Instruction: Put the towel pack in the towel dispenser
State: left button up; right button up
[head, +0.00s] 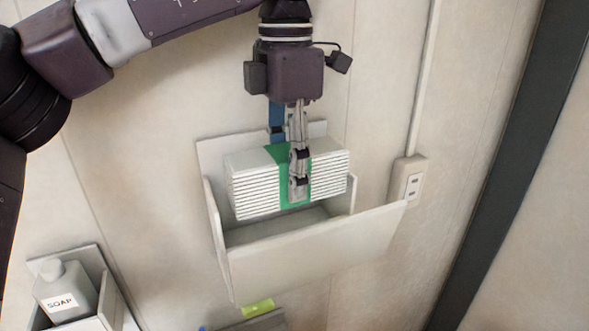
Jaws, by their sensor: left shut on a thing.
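The towel pack (255,190) is a white stack of folded towels with a green band around its middle. My left gripper (298,188) points down and is shut on the pack at the green band. The towel dispenser (310,250) is a white wall box with its front panel tilted out and its top open. The pack is at the dispenser's mouth, in front of the back plate and above the inner floor. Whether its underside touches anything is hard to tell. My right gripper is not in view.
A wall socket (409,180) with a conduit above it sits just right of the dispenser. A soap bottle (66,291) stands in a white holder (108,300) at lower left. A green-yellow item (258,308) shows below the dispenser. A dark post (500,150) runs at right.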

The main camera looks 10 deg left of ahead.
pick_arm(q)
jog(key=shift+w+a+f, duration=0.25)
jog(key=shift+w+f, duration=0.05)
jog(key=shift+w, duration=0.05)
jog(key=shift+w+a+f+b, duration=0.25)
jog(key=shift+w+f, duration=0.1)
jog(key=shift+f, duration=0.15)
jog(key=shift+w+a+f+b, duration=0.2)
jog(key=shift+w+f, duration=0.1)
jog(key=shift+f, duration=0.15)
jog(key=shift+d+f+b, duration=0.1)
jog(key=shift+f+b, duration=0.2)
jog(key=shift+f, duration=0.2)
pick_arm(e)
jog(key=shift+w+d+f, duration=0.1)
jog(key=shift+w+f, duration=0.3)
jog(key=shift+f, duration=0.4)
pick_arm(q)
jog(key=o, duration=1.6)
jog(key=shift+s, duration=0.1)
jog(key=shift+o, duration=0.3)
jog(key=shift+s+r, duration=0.1)
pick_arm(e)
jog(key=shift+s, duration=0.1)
pick_arm(q)
jog(key=shift+r, duration=0.15)
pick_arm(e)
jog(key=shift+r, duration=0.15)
